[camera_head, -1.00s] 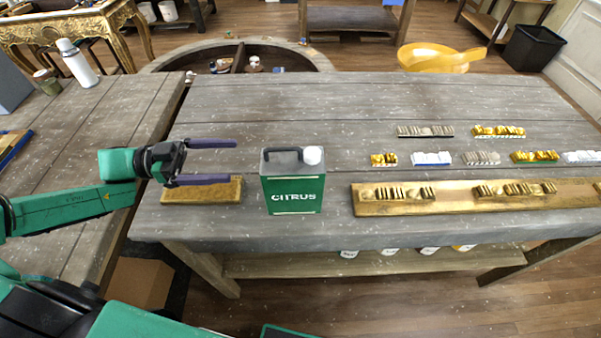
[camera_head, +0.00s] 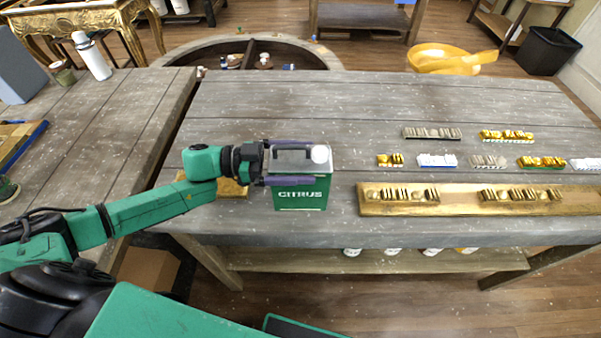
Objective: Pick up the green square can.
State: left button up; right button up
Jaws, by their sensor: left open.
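The green square can (camera_head: 301,200) stands upright near the front edge of the grey wooden table (camera_head: 290,100). It has a grey top, a dark handle, a white cap and the word CITRUS on its front. My left gripper (camera_head: 313,163) is open, reaching in from the left at the height of the can's upper part. One finger lies across the can's front above the lettering, the other behind the top. The can is between the fingers; I cannot tell whether they touch it. My right gripper is not in view.
A long gilt moulding board (camera_head: 460,208) lies right of the can, with several small ornament pieces (camera_head: 432,133) behind it. A small gilt block (camera_head: 232,189) is partly hidden under my left gripper. The table behind the can is clear.

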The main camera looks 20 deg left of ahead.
pick_arm(q)
jog(key=shift+d, duration=0.1)
jog(key=shift+f, duration=0.1)
jog(key=c, duration=1.3)
grip_shut()
